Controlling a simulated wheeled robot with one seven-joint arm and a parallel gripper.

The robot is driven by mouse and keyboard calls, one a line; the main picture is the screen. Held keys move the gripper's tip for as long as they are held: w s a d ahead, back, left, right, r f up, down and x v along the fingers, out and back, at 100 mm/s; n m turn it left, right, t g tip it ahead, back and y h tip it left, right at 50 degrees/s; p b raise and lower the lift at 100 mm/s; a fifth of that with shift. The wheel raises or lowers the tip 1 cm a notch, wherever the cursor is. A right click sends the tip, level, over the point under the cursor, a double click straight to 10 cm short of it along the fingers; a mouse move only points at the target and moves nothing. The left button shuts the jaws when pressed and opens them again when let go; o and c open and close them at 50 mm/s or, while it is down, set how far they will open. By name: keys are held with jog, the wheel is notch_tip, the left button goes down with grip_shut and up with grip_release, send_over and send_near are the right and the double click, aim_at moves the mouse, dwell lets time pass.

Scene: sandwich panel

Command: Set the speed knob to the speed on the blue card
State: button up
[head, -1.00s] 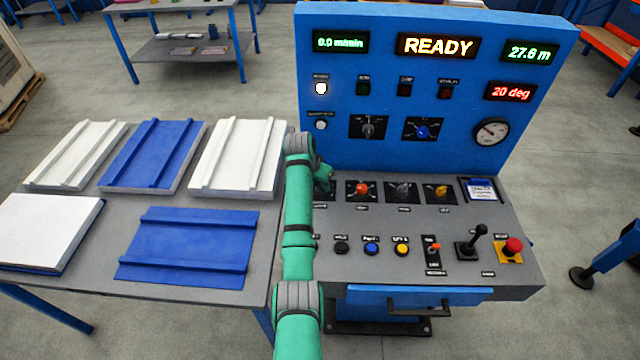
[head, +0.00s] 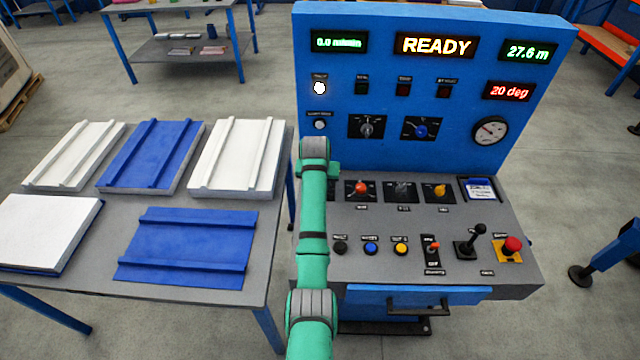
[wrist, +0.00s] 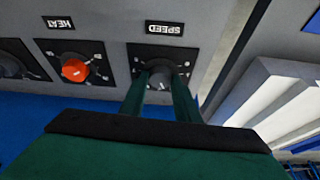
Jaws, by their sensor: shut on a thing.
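In the wrist view the dark speed knob (wrist: 159,74) sits on a black dial plate below the SPEED label (wrist: 165,29). My gripper (wrist: 159,90) has one green finger on each side of this knob and is shut on it. The fingers and gripper body hide part of the dial, and I cannot read the knob's setting. In the head view my arm hides the speed knob. The blue card (head: 479,188) lies at the right end of the desk; its writing is too small to read. The speed display (head: 339,42) shows 0.0 m/min.
The orange heat knob (wrist: 75,69) is beside the speed knob; a yellow-orange knob (head: 440,191) is farther along. Buttons, a joystick (head: 470,243) and a red mushroom button (head: 512,245) stand in front. A table (head: 110,215) with panels is left of the console.

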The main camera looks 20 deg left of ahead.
jog(key=shift+n, duration=0.4)
jog(key=o, duration=1)
jog(key=shift+r, duration=0.1)
jog(key=v, duration=1)
jog(key=shift+s+d+r, duration=0.15)
jog(key=shift+s+r, duration=0.05)
jog(key=shift+r, duration=0.1)
jog(key=shift+w, duration=0.1)
